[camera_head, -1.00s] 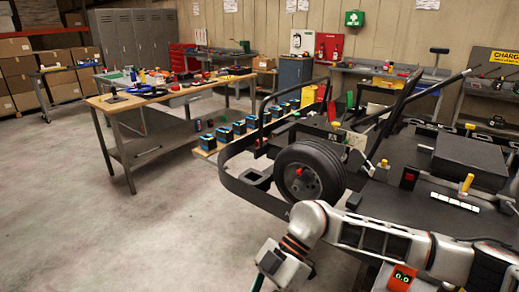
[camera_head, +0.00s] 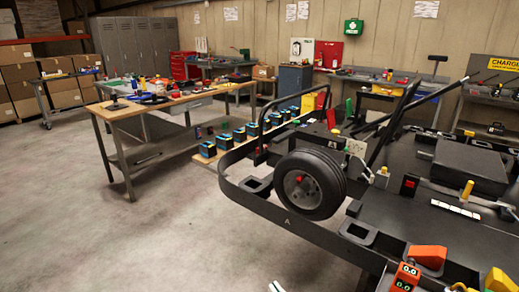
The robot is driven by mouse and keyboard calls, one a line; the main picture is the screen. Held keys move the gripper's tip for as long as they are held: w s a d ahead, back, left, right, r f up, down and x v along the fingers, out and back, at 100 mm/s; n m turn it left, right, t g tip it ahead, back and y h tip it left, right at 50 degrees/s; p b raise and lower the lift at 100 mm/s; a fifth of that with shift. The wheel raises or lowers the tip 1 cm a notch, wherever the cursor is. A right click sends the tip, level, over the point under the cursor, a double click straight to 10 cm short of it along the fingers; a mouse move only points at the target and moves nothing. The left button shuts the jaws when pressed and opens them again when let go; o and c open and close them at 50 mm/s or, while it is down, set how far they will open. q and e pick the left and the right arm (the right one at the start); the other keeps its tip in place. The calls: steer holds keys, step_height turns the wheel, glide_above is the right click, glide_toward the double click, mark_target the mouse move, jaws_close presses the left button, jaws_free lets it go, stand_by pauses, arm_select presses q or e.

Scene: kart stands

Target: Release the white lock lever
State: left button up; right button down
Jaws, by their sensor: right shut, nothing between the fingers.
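The black kart (camera_head: 300,222) stands at the right, with a wheel (camera_head: 311,184) at its near corner. I cannot tell for sure which part is the white lock lever. A small pale plate (camera_head: 356,148) stands upright behind the wheel, and a white strip (camera_head: 455,208) lies on the deck beside a yellow knob (camera_head: 467,189). Only a small pale piece of what seems to be my right gripper (camera_head: 276,287) shows at the bottom edge, shut and apart from these parts. Most of it is cut off. My left gripper is out of view.
Orange devices (camera_head: 406,276) and a yellow piece (camera_head: 500,281) are at the lower right. A row of blue-black boxes (camera_head: 239,134) stands on a board behind the kart. A workbench (camera_head: 150,108) is at the left. The floor in front is clear.

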steer(key=s+d+f+m+g+h, duration=0.1)
steer(key=s+d+f+h, duration=0.3)
steer(key=d+f, duration=0.4)
step_height(320, 180, down, 2)
steer(key=shift+s+f+m+g+h, duration=0.2)
steer(key=shift+s+m+g+h, duration=0.1)
steer(key=shift+m+g, duration=0.15)
steer(key=c, duration=2.5)
jaws_free()
steer(key=s+d+f+g+h, duration=0.2)
steer(key=s+d+f+g, duration=0.1)
steer(key=s+d+f, duration=0.4)
step_height(320, 180, down, 2)
steer(key=shift+s+d+h, duration=0.2)
steer(key=shift+s+h, duration=0.1)
steer(key=shift+s, duration=0.5)
steer(key=o, duration=0.5)
steer(key=shift+s+d+f+g, duration=0.2)
steer(key=shift+s+g, duration=0.05)
steer(key=shift+c, duration=0.2)
steer(key=shift+w+a, duration=0.1)
steer(key=shift+a, duration=0.05)
